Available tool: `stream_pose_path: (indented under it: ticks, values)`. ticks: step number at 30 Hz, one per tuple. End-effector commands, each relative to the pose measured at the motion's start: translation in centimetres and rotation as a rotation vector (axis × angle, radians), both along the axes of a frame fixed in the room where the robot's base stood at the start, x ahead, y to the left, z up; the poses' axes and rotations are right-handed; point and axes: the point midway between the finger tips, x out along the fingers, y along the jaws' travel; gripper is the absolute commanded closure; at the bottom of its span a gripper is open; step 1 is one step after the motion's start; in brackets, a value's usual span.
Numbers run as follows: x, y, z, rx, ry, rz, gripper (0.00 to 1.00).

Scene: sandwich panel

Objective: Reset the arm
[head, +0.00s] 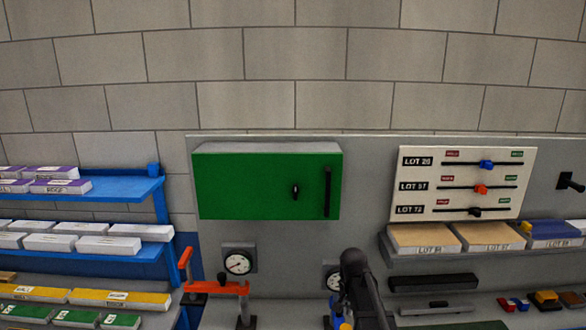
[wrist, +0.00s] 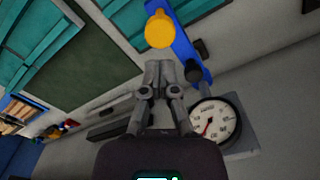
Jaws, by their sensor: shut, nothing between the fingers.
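My gripper (wrist: 159,66) shows in the wrist view with its two fingers together and nothing between them. Just beyond the fingertips is a round yellow knob (wrist: 159,31) on a blue bar (wrist: 186,48), with a small gap in the picture. A white dial gauge (wrist: 215,122) lies to the right of the fingers. In the head view my dark arm rises at the bottom, in front of the panel (head: 290,255), and partly covers a gauge (head: 332,276). The fingers cannot be made out there.
A green cabinet (head: 255,184) and a second gauge (head: 238,263) are on the panel. An orange-red lever (head: 218,287) stands left of my arm. A slider board (head: 466,183) and a shelf of boxes (head: 400,247) are at right. Blue shelves (head: 120,189) stand at left.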

Motion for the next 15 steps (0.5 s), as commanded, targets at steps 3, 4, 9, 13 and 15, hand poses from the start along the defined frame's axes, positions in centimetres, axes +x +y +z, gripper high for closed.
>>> stream_pose_path:
  ticks: [3, 4, 9, 13, 15]
  values:
    - [0.0, 0.0, 0.0, 0.000, 0.000, 0.000, 1.00]
    - [0.0, 0.0, 0.0, 0.000, 0.000, 0.000, 1.00]
    - [0.0, 0.0, 0.0, 0.000, 0.000, 0.000, 1.00]
    - [-0.5, 0.0, -0.5, 0.000, 0.000, 0.012, 1.00]
    - [-1.1, 0.0, -1.1, 0.000, 0.000, 0.027, 1.00]
